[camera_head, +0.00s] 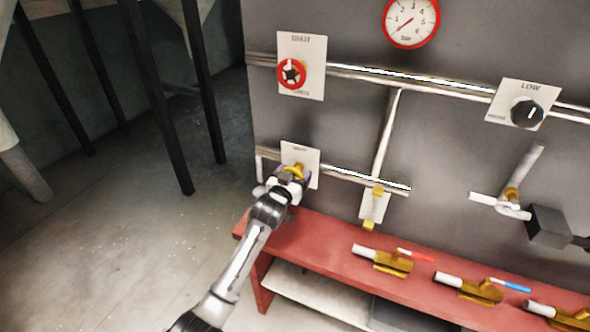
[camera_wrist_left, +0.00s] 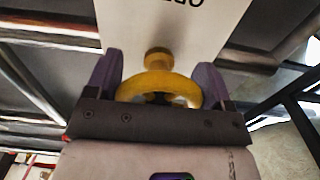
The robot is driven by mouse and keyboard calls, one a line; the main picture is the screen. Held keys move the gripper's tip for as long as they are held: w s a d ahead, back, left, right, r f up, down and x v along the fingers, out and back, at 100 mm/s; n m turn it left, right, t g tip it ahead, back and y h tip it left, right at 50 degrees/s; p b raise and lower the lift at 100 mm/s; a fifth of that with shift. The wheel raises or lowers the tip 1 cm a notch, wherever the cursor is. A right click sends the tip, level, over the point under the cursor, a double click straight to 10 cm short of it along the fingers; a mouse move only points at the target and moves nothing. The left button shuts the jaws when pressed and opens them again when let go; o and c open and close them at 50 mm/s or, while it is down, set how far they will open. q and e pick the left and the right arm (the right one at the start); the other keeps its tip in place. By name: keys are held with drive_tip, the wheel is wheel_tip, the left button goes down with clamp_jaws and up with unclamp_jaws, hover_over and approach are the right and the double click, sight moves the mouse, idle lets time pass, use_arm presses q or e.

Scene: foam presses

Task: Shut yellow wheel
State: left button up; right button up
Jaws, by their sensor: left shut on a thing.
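The yellow wheel (camera_wrist_left: 160,88) sits on a short yellow stem in front of a white label plate, which fills the top of the left wrist view. In the head view the yellow wheel (camera_head: 293,170) is at the lower left of the grey panel, partly hidden by my gripper. My left gripper (camera_wrist_left: 157,90) is shut on the yellow wheel, with one purple finger on each side of its rim. In the head view my left gripper (camera_head: 287,180) reaches up to the wheel from below. My right gripper is not in view.
A red wheel (camera_head: 291,74) is above on the panel, with a gauge (camera_head: 411,20) and a black knob (camera_head: 527,113) to the right. Pipes cross the panel. A red bench (camera_head: 330,240) below holds several brass valves (camera_head: 384,260). Open floor lies left.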

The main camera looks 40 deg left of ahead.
use_arm(q)
drive_tip(key=m+p, duration=0.3)
drive_tip(key=shift+a+r+m, duration=0.1)
drive_tip(key=shift+r+m, duration=0.15)
drive_tip(key=shift+m, duration=0.05)
drive_tip(key=m+p, duration=0.2)
drive_tip(key=m, duration=0.4)
drive_tip(key=m+p, duration=0.3)
drive_tip(key=m, duration=0.2)
drive_tip(key=shift+a+m, duration=0.2)
drive_tip(key=shift+m, duration=0.2)
drive_tip(key=shift+p, duration=0.3)
drive_tip(key=o, duration=0.9)
drive_tip(key=shift+s, duration=0.15)
